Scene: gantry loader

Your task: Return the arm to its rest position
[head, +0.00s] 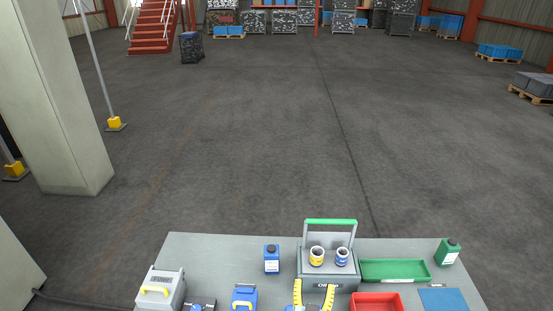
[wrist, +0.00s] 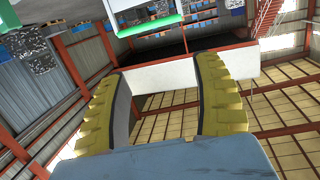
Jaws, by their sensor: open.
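My gripper (head: 313,293) shows at the bottom of the head view, in front of the grey tool carrier. Its two yellow ribbed fingers stand apart with nothing between them. The gripper also fills the middle of the wrist view (wrist: 165,95), fingers spread, with the hall roof and walls behind it. Most of my arm is out of the head view.
Open floor lies beyond.

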